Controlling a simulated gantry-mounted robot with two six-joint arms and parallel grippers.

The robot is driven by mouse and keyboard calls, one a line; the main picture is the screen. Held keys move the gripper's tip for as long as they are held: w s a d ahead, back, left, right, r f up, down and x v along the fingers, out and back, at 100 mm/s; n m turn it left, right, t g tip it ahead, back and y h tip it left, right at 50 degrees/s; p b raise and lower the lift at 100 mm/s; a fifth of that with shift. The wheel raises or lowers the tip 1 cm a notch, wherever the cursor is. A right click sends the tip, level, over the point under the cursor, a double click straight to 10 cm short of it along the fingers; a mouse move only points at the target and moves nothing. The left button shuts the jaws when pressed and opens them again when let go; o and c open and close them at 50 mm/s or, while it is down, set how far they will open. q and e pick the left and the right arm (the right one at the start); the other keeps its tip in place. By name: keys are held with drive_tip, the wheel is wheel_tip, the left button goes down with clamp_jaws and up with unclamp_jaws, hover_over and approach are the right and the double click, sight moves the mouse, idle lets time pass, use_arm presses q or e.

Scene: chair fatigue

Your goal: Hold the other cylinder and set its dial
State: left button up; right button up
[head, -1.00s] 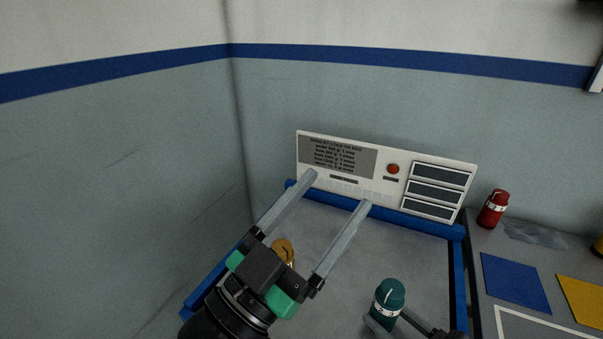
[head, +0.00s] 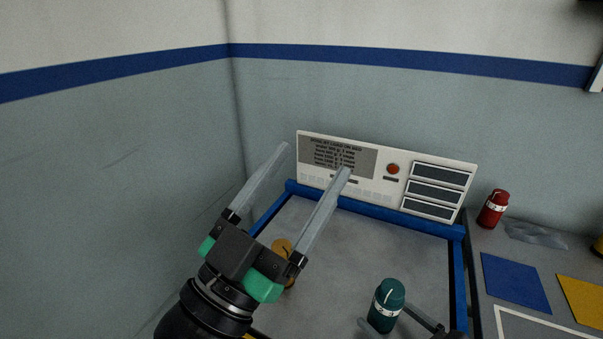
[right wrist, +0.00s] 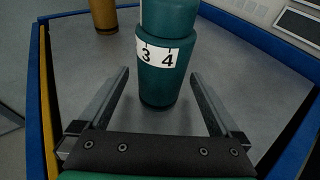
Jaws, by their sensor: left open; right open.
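A teal cylinder (head: 386,306) with a white number band stands upright on the grey tray floor (head: 400,258). The right wrist view shows its band (right wrist: 163,55) with the digits 3 and 4. My right gripper (right wrist: 160,85) is open, its fingers on either side of the teal cylinder with gaps showing. An orange-brown cylinder (head: 282,248) stands further left, partly hidden behind my left gripper; its base also shows in the right wrist view (right wrist: 103,16). My left gripper (head: 317,160) is open and empty, raised in front of the tray's far left part.
A white panel (head: 390,215) with a text plate, a red button (head: 393,169) and dark slots stands at the tray's back. A blue rim (head: 457,275) borders the tray. A red cylinder (head: 493,208), a blue square (head: 515,282) and a yellow square (head: 583,297) are on the right surface.

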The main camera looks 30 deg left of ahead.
drive_tip(key=v, duration=1.2)
drive_tip(key=shift+s+r, duration=0.1)
